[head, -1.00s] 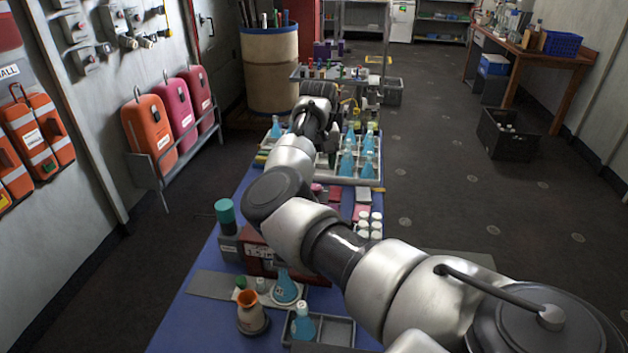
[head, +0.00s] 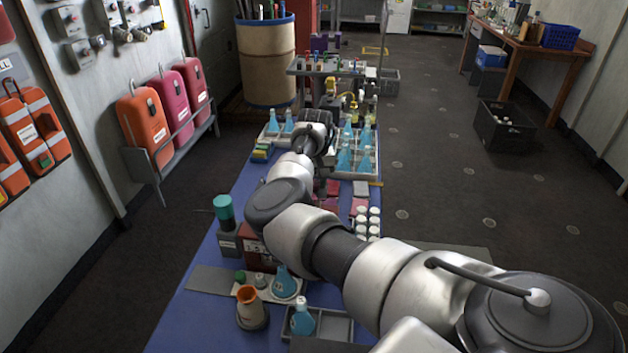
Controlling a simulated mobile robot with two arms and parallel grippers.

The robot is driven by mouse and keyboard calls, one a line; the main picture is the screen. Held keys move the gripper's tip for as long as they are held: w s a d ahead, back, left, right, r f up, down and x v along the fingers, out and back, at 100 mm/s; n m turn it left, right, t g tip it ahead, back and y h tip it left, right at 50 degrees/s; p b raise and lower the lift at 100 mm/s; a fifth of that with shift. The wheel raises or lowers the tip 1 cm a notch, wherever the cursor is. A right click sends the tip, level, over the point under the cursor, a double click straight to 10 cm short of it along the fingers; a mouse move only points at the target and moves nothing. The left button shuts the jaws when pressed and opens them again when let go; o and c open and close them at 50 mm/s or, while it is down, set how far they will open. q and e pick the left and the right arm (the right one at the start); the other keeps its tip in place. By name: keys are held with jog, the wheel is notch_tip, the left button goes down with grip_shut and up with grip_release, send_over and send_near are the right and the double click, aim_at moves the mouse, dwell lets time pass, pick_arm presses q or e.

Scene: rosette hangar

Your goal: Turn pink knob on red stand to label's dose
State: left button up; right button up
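A dark red box-like stand (head: 252,252) with a white label stands on the blue table (head: 215,260), left of my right forearm. The label's figures are too small to read surely. My arm covers the stand's right part, and I cannot make out a pink knob on it. My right arm reaches forward over the table, beyond this stand. My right gripper (head: 326,180) points down above small red and pink items (head: 330,205) in mid-table. Its fingers are dark and small, so I cannot tell whether they are open. My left gripper is not in view.
A teal-topped grey stand (head: 228,238) is left of the red stand. Blue flasks (head: 284,284), an orange-topped vessel (head: 250,308) and a grey tray (head: 335,326) are in front. White-capped bottles (head: 367,222) stand right of the arm. A flask rack (head: 361,172) lies beyond.

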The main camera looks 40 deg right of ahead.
jog(key=c, duration=0.3)
jog(key=shift+r+p, duration=0.2)
jog(key=shift+p, duration=0.3)
jog(key=n+p, duration=0.5)
jog(key=p, duration=0.1)
jog(key=shift+r, duration=0.1)
jog(key=shift+f+n+p, duration=0.2)
jog(key=shift+n+p, duration=1.1)
jog(key=shift+n, duration=0.1)
jog(key=o, duration=0.9)
